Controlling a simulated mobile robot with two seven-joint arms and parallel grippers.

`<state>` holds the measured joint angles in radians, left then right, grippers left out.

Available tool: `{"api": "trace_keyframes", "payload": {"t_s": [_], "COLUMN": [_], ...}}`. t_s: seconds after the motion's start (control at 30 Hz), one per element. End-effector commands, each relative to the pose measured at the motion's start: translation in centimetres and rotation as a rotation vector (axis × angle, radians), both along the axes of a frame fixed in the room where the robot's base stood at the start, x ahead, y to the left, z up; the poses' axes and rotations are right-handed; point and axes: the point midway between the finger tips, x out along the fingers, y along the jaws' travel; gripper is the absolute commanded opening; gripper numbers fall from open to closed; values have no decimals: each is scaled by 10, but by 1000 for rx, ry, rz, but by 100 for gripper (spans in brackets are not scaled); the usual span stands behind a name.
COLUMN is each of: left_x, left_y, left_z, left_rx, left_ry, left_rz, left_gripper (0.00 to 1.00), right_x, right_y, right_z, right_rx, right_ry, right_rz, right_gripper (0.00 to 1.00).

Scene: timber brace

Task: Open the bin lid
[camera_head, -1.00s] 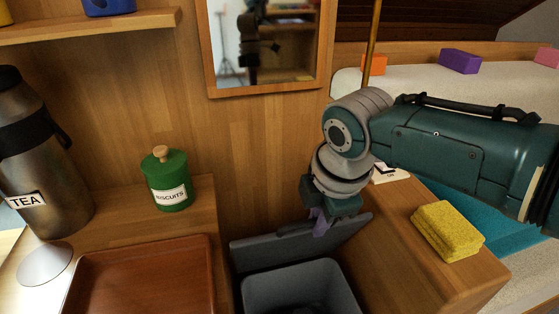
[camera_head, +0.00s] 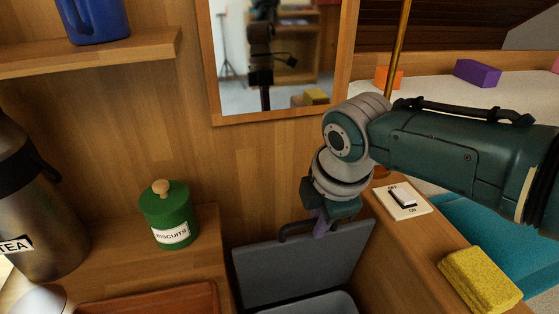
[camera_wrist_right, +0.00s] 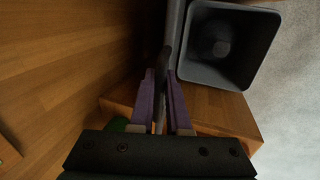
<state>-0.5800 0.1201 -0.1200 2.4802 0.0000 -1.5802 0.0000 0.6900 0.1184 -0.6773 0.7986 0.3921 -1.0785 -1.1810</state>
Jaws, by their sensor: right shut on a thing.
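The grey bin (camera_head: 318,304) stands in the gap between the wooden counters, and its open top also shows in the right wrist view (camera_wrist_right: 222,45). Its grey lid (camera_head: 300,254) is raised and stands steeply tilted behind the bin's opening. A dark handle (camera_head: 296,228) runs along the lid's upper edge. My right gripper (camera_head: 320,226) is at this handle, its purple fingers shut on it. In the right wrist view the purple fingers (camera_wrist_right: 165,105) close on either side of the dark handle. My left gripper is not in view.
A yellow sponge (camera_head: 480,279) and a white switch plate (camera_head: 402,201) are on the right counter. A green biscuit tin (camera_head: 169,214), a tea flask (camera_head: 40,215) and a reddish-brown tray (camera_head: 165,298) are on the left. A mirror (camera_head: 270,60) hangs behind.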

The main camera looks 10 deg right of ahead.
Motion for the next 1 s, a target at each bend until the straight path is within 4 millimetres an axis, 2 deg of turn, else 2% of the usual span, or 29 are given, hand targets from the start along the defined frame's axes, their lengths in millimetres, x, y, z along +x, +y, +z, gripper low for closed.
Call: {"api": "trace_keyframes", "payload": {"t_s": [0.1,0.13,0.37,0.67,0.77,1.0], "left_x": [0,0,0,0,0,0], "left_y": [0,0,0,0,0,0], "left_z": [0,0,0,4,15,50], "left_rx": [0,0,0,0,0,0], "left_ry": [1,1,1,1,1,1], "left_rz": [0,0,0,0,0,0], "left_gripper": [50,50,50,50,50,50], "right_x": [0,0,0,-1,-4,-17], "right_y": [0,0,0,0,0,-1], "right_z": [0,0,0,4,17,63], "right_rx": [0,0,0,0,0,-1], "right_ry": [0,0,1,0,0,-1], "right_rz": [0,0,0,0,1,1], "right_gripper": [0,18,44,44,44,44]}}
